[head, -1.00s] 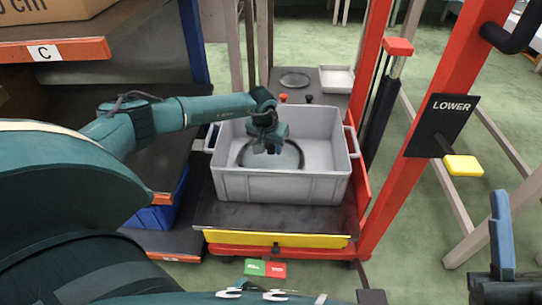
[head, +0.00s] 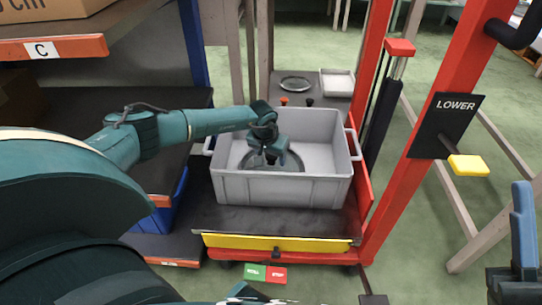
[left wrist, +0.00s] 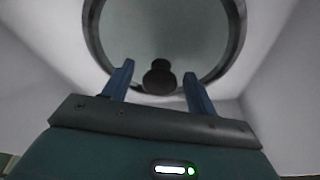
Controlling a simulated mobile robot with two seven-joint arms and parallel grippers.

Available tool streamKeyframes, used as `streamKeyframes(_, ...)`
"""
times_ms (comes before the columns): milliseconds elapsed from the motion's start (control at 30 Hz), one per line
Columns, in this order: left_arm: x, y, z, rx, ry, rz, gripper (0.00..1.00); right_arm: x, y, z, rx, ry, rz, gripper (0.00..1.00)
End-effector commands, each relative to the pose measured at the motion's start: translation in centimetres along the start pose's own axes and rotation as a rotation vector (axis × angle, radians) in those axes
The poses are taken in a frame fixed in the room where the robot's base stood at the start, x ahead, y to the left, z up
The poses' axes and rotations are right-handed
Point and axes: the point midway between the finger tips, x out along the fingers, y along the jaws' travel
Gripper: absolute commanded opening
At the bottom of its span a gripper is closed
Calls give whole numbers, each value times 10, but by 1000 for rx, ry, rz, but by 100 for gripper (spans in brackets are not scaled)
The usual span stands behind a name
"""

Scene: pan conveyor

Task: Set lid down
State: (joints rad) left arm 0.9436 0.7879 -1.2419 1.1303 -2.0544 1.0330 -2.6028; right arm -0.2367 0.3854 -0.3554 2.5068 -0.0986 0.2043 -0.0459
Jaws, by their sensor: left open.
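The lid (head: 293,160) is round and glassy with a dark rim. It lies inside the grey crate (head: 282,191), seemingly flat on the floor. In the left wrist view the lid (left wrist: 198,30) fills the upper middle, and its black knob (left wrist: 159,78) shows between the two blue fingers. My left gripper (head: 263,161) is inside the crate at the lid. It is open, with a finger on each side of the knob (left wrist: 159,70) and gaps beside it. My right gripper (head: 515,250) shows only in part at the right edge; its jaw opening is unclear.
The crate stands on a dark platform (head: 225,219) with a yellow front edge. Behind it are a round dark dish (head: 295,84) and a white tray (head: 337,84). A red post (head: 420,140) with a LOWER sign (head: 445,125) stands right. A shelf (head: 150,180) stands left.

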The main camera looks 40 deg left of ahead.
Motion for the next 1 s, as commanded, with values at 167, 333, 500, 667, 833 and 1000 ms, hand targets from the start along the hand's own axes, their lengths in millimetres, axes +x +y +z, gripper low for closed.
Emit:
streamKeyframes(167, -5, 0, -2, 0, 1, 0, 58, 1, 1, -1, -1, 2, 0, 36)
streamKeyframes(333, -35, -1, -3, 1, 2, -1, 58, -4, -4, 13, 86, -132, 15, 36)
streamKeyframes(500, -74, -1, -3, 1, 2, -1, 58, -18, -14, 29, 190, -297, 33, 36)
streamKeyframes(667, -103, -1, -2, 1, 1, -1, 58, -32, -25, 39, 269, -420, 47, 36)
streamKeyframes(833, -120, -1, -2, -1, 0, -1, 58, -43, -32, 45, 315, -494, 54, 36)
streamKeyframes(1000, -124, 0, -1, 0, 0, 0, 58, -47, -35, 47, 329, -516, 56, 36)
